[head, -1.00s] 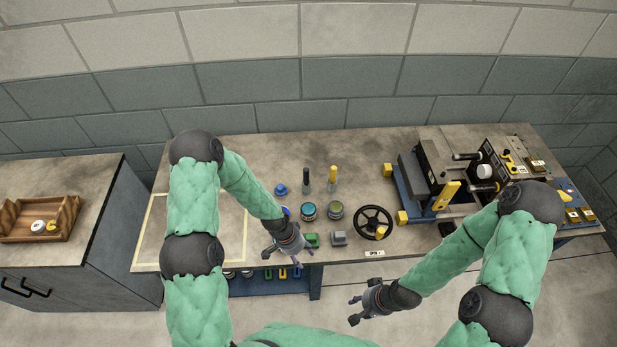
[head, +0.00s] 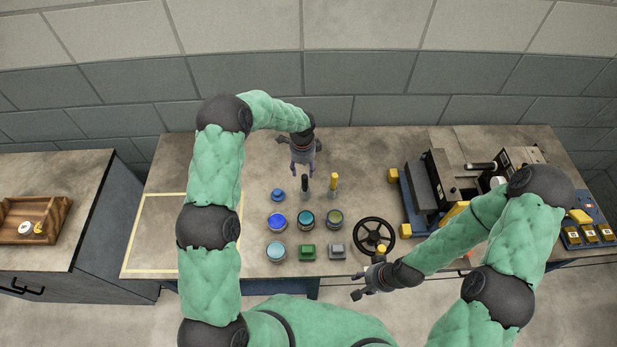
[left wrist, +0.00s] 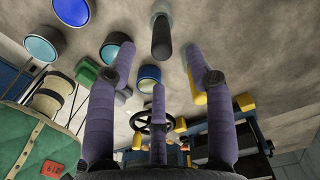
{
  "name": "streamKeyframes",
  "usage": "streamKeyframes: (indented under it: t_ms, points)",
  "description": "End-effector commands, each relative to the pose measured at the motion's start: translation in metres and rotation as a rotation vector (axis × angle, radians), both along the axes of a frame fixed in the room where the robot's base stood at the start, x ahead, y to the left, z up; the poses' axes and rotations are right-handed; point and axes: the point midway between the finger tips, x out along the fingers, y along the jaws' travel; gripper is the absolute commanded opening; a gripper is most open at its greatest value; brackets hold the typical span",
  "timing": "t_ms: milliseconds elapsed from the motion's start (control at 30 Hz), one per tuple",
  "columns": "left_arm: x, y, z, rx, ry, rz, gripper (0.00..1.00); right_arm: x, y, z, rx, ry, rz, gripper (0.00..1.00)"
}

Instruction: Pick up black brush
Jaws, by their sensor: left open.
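The black brush (head: 304,187) stands upright on the workbench, its dark handle pointing up. My left gripper (head: 303,168) is open and empty, just behind and above the brush handle in the head view. In the left wrist view, the black brush (left wrist: 162,38) shows at the top centre, between the lines of the spread fingers (left wrist: 158,75); I see no contact. A yellow-handled brush (head: 334,182) stands just to its right and is partly hidden by a finger in the left wrist view. My right gripper (head: 366,283) appears open and empty near the bench's front edge.
Several round tins, including a blue one (head: 277,221), stand in front of the brushes with a green block (head: 307,252) and a grey block (head: 337,251). A black handwheel (head: 375,234) and a machine (head: 430,190) are to the right. The taped area (head: 150,230) at left is bare.

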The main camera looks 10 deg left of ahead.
Motion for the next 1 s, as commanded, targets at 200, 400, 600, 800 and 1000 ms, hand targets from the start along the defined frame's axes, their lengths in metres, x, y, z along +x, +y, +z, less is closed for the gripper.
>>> streamKeyframes:
  t_ms: [200,400,600,800,1000]
  points:
    - [0.001,0.0,-0.018,0.005,0.003,-0.009,0.53,-0.001,0.0,-0.001,0.0,0.002,0.001,0.4]
    - [0.001,0.0,-0.046,0.004,0.001,-0.008,0.53,-0.001,0.0,-0.001,0.0,0.002,0.001,0.4]
    - [0.0,0.0,-0.057,0.004,0.0,-0.008,0.53,-0.001,0.0,-0.001,0.0,0.002,0.001,0.4]
    - [-0.004,-0.004,-0.081,0.004,0.002,-0.007,0.53,-0.001,0.0,0.0,0.0,0.002,0.001,0.4]
    - [-0.003,-0.004,-0.103,0.004,-0.002,-0.007,0.53,-0.001,0.0,0.0,0.0,0.002,0.001,0.4]
